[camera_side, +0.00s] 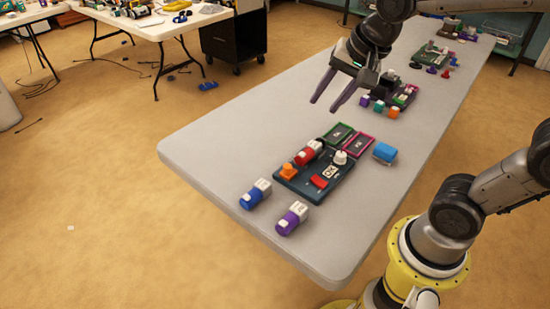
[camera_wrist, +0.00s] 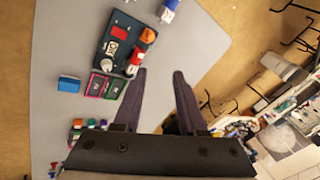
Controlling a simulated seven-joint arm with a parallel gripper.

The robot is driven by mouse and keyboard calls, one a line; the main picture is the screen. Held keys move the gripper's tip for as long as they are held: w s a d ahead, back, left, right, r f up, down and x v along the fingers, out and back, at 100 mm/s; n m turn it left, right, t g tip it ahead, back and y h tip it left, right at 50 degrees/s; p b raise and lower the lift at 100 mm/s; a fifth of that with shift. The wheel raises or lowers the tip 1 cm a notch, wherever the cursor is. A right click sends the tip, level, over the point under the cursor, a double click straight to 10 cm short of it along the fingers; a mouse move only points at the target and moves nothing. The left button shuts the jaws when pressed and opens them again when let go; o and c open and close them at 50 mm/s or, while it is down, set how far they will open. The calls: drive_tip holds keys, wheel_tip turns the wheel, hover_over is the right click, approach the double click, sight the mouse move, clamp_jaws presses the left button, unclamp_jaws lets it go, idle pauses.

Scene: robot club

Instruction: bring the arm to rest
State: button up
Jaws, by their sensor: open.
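My gripper (camera_side: 334,92) is open and empty. It hangs above the long grey table (camera_side: 215,150), clear of everything on it. Its two dark purple fingers also show in the wrist view (camera_wrist: 160,82), spread apart with nothing between them. Below and in front of it in the side view lies a dark board (camera_side: 318,197) carrying an orange piece (camera_side: 287,171), a red-and-white piece (camera_side: 306,156), a flat red piece and a white knob (camera_side: 340,158).
A blue-and-white cylinder (camera_side: 256,194) and a purple-and-white one (camera_side: 291,218) lie at the table's near end. Green and pink trays (camera_side: 359,145) and a blue block (camera_side: 384,152) sit by the board. More boards and small coloured blocks (camera_side: 379,106) stand farther back. The table's left side is clear.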

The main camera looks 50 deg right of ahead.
drive_tip(key=s+f+n, duration=0.2)
drive_tip(key=s+n, duration=1)
drive_tip(key=s, duration=0.1)
drive_tip(key=shift+a+f+n, duration=0.2)
drive_tip(key=shift+a+n, duration=0.05)
drive_tip(key=shift+n, duration=0.05)
